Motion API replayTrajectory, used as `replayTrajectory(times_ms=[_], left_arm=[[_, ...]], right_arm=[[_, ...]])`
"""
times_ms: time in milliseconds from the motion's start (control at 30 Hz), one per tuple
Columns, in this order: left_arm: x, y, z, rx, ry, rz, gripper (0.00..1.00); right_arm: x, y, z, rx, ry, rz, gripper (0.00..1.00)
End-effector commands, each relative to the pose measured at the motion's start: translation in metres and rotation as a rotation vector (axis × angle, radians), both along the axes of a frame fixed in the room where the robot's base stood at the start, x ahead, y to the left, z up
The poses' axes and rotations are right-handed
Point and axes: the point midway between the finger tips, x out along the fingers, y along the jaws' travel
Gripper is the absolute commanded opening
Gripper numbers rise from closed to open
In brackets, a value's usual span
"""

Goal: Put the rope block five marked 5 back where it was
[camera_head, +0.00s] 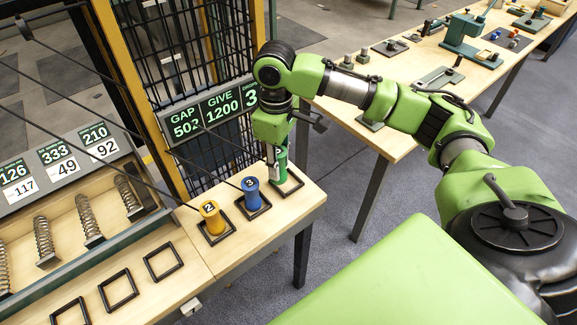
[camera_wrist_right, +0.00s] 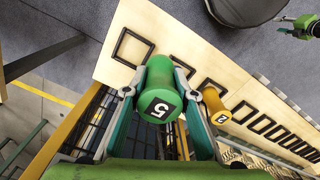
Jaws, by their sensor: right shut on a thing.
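The green rope block marked 5 (camera_wrist_right: 158,95) is in my right gripper (camera_head: 277,163). The gripper's fingers (camera_wrist_right: 160,92) are shut around its sides in the right wrist view. In the head view the block is mostly hidden by the fingers, at the right end of the shelf. A black square outline (camera_head: 290,181) lies under and beside it; I cannot tell whether the block touches the shelf. The outline looks empty in the right wrist view (camera_wrist_right: 132,47). What seems to be my left gripper (camera_wrist_right: 290,26) shows small at the wrist view's top right.
A blue block marked 3 (camera_head: 252,193) and a yellow block marked 2 (camera_head: 210,217) stand in outlines left of my right gripper. Empty outlines (camera_head: 118,289) continue leftward. A black mesh panel with a GAP/GIVE sign (camera_head: 211,112) stands close behind. A workbench (camera_head: 395,140) is at right.

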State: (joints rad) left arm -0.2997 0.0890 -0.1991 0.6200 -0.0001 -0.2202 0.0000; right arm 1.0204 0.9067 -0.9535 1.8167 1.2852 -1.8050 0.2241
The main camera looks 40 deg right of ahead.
Motion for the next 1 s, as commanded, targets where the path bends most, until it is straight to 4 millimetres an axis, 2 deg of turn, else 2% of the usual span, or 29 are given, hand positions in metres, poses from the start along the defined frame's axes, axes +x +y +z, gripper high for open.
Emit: replayTrajectory(times_ms=[33, 233, 533, 733, 1000], left_arm=[[0.000, 0.000, 0.003, 0.000, 0.000, 0.000, 0.40], [0.000, -0.003, 0.006, -0.004, 0.001, 0.002, 0.40], [0.000, -0.012, 0.008, -0.015, 0.001, 0.005, 0.40], [-0.001, -0.012, 0.016, -0.014, 0.001, 0.004, 0.40], [0.000, -0.009, 0.015, -0.010, 0.000, 0.002, 0.40]], right_arm=[[0.007, -0.012, -0.004, -0.002, 0.002, -0.008, 0.00], [0.025, -0.033, -0.040, 0.000, 0.001, -0.002, 0.00], [0.037, -0.049, -0.064, -0.002, 0.001, -0.001, 0.00], [0.037, -0.048, -0.090, 0.000, 0.000, 0.002, 0.00], [0.037, -0.048, -0.094, 0.000, -0.001, 0.003, 0.00]])
